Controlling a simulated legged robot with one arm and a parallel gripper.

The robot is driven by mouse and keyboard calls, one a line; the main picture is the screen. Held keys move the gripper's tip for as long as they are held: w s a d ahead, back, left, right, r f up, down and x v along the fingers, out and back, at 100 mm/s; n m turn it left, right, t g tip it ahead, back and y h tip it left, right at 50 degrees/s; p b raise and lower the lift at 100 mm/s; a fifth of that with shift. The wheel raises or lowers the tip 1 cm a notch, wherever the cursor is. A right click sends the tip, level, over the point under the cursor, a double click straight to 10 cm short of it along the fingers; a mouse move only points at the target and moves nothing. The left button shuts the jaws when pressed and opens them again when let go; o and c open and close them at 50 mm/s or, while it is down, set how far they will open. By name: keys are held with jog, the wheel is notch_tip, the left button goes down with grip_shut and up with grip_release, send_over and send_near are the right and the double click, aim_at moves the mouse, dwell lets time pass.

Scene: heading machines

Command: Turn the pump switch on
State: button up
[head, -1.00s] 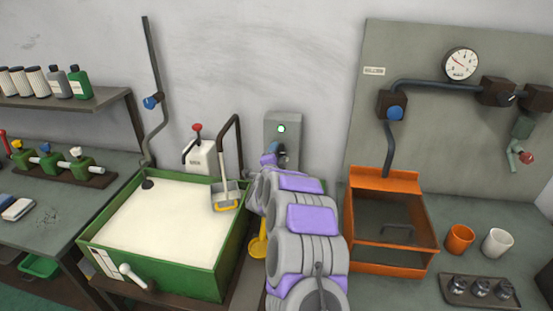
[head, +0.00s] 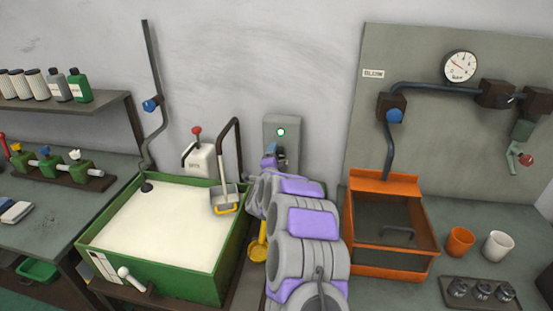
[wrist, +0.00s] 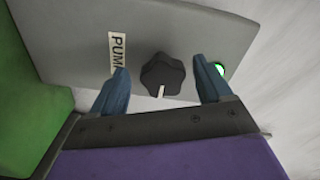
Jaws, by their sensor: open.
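The pump switch is a dark lobed knob (wrist: 162,74) with a pale pointer mark, on a grey box labelled PUMP. In the wrist view my gripper (wrist: 164,82) is open, with one blue finger on each side of the knob; I cannot tell whether either touches it. A lit green lamp (wrist: 219,70) sits right of the knob. In the head view the grey switch box (head: 283,126) is on the wall with the lamp (head: 281,132) near its top. My arm hides the knob there, and my gripper (head: 271,158) is in front of the box's lower part.
A green tank (head: 165,267) with pale liquid stands left of my arm, a scoop (head: 224,197) at its right edge. An orange open box (head: 388,270) stands to the right. A white unit with a red-knobbed lever (head: 199,158) is left of the switch box.

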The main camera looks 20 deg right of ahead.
jog(key=p+v, duration=0.3)
jog(key=v, duration=1.4)
jog(key=shift+a, duration=0.2)
jog(key=shift+s, duration=0.15)
